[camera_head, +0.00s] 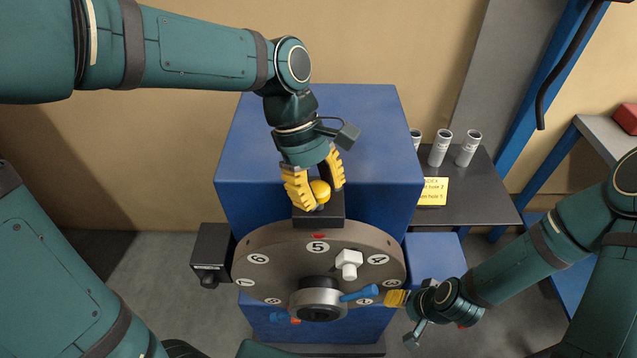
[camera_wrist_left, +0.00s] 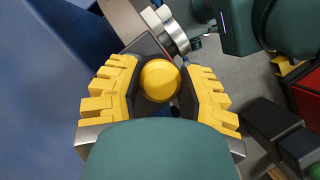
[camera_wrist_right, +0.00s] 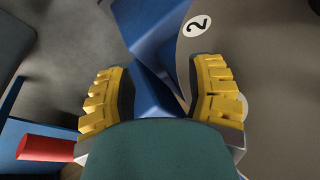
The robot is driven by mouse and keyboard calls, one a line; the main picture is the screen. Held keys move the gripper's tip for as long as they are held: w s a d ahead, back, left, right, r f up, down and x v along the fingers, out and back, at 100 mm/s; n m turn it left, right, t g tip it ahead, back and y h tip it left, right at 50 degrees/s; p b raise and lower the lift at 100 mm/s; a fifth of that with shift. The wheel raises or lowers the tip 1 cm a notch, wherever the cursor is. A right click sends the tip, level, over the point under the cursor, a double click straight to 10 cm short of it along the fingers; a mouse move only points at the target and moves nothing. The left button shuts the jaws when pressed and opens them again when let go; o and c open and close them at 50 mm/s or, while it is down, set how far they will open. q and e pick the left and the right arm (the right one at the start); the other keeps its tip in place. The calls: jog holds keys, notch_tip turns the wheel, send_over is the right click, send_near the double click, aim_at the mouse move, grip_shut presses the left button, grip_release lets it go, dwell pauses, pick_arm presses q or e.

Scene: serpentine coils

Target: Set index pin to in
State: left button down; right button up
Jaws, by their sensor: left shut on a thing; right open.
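The index pin has a round yellow knob (camera_head: 320,190) on a dark block (camera_head: 322,212) at the top of the numbered dial (camera_head: 290,240). The knob also shows in the left wrist view (camera_wrist_left: 159,80). My left gripper (camera_head: 318,192) is shut on the knob, one yellow finger on each side. The number 5 sits at the top of the dial, under a small red mark (camera_head: 319,236). My right gripper (camera_head: 397,298) is open beside the dial's lower right edge; in the right wrist view its fingers (camera_wrist_right: 165,95) have the dial's rim and blue housing between and beyond them.
A white block (camera_head: 348,262) and a blue-handled hub (camera_head: 318,303) stand out from the dial face. The blue housing (camera_head: 390,130) stands behind. A dark shelf (camera_head: 480,195) at right holds white cylinders (camera_head: 440,148) and a yellow note (camera_head: 433,191).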

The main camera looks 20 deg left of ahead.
pick_arm(q)
jog(key=c, duration=0.5)
grip_release()
jog(key=shift+f, duration=0.1)
jog(key=shift+c, duration=0.2)
jog(key=v, duration=1.2)
